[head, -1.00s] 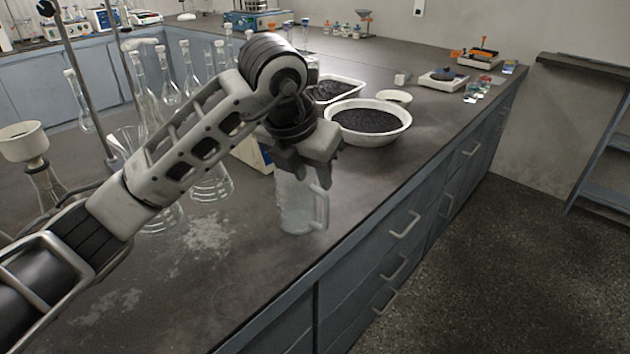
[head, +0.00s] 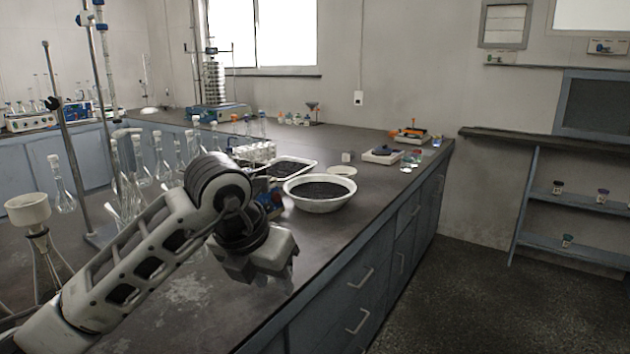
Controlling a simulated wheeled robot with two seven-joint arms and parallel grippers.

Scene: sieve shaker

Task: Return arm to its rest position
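My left arm comes in from the lower left over the dark bench top. My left gripper (head: 258,268) points down over the bench, near its front edge, in front of the white bowl. Its fingertips are largely hidden by its own body, so I cannot tell whether it is open or shut. A faint clear glass vessel (head: 278,281) shows just below and behind the gripper, mostly hidden. I cannot tell whether the gripper touches it. My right arm and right gripper are not in view.
A white bowl of dark grains (head: 320,192) and a tray of dark grains (head: 287,168) stand beyond the gripper. Glass flasks (head: 63,188) and a stand with a tall rod crowd the left. A sieve stack (head: 215,85) stands at the back. The floor at right is clear.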

